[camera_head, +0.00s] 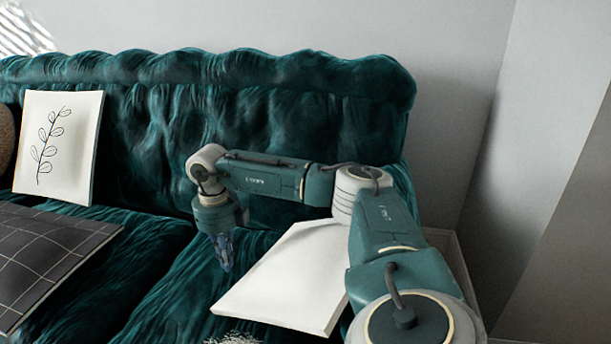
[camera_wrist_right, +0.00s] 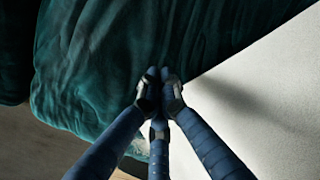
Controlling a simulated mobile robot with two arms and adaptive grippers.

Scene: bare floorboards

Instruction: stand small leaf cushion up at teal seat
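A cushion with a black leaf sprig on white (camera_head: 60,145) stands upright, leaning on the teal sofa back (camera_head: 150,150) at the left of the head view. A plain white cushion (camera_head: 285,280) lies on the right end of the teal seat (camera_head: 170,285); no leaf shows on its visible face. My right gripper (camera_head: 226,266) points down over the seat, just left of this cushion's edge. In the right wrist view its fingers (camera_wrist_right: 160,85) are together with nothing seen between them, beside the white cushion (camera_wrist_right: 260,85). My left gripper is not in view.
A dark grey checked cushion (camera_head: 45,255) lies on the seat at the left. A brown round object (camera_head: 5,140) is cut off at the left edge. A fluffy pale thing (camera_head: 235,340) shows at the bottom edge. A wall (camera_head: 465,100) closes off the right.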

